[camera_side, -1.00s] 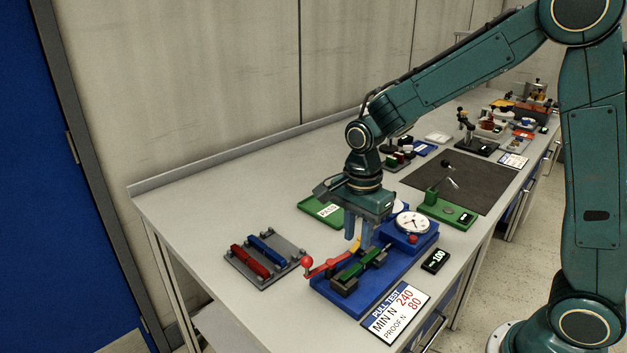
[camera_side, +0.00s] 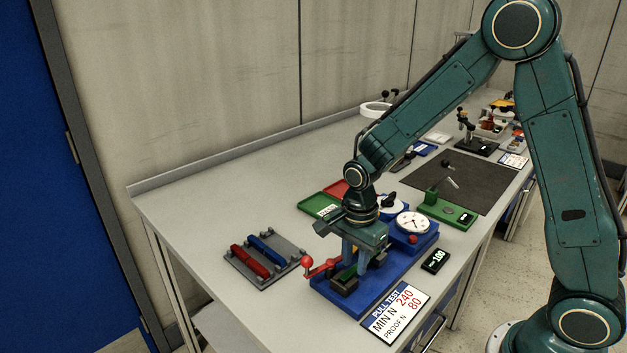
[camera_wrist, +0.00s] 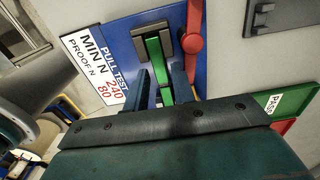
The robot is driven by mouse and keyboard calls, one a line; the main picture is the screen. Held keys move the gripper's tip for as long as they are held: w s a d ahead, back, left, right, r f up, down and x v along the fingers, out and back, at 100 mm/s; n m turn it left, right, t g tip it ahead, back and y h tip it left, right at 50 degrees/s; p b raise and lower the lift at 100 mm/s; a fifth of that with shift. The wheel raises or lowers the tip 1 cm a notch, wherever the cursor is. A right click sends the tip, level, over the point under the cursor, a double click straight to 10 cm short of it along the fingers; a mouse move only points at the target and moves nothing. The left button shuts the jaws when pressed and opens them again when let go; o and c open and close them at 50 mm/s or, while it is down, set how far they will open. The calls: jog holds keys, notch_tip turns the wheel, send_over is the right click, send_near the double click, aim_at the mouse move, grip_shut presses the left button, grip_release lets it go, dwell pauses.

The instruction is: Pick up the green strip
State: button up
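The green strip (camera_wrist: 155,60) lies in the dark clamp (camera_wrist: 153,38) of the blue pull-test fixture (camera_wrist: 120,42), seen in the wrist view. In the side view only a short piece of the strip (camera_side: 352,270) shows, at the clamp (camera_side: 344,284); my gripper hides the rest. My gripper (camera_wrist: 162,78) has its two blue fingers apart, one on each side of the strip, with gaps visible. In the side view my gripper (camera_side: 354,258) points down, low over the fixture.
A red-knobbed lever (camera_side: 322,268) stands at the fixture's left, close to my fingers. A round dial (camera_side: 412,222) is behind right. A grey rack (camera_side: 265,258) holds red and blue strips. A green PASS tray (camera_side: 318,203) and a red tray (camera_side: 338,189) lie behind.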

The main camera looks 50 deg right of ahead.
jog(key=shift+f, duration=0.8)
jog(key=shift+c, duration=0.4)
grip_shut()
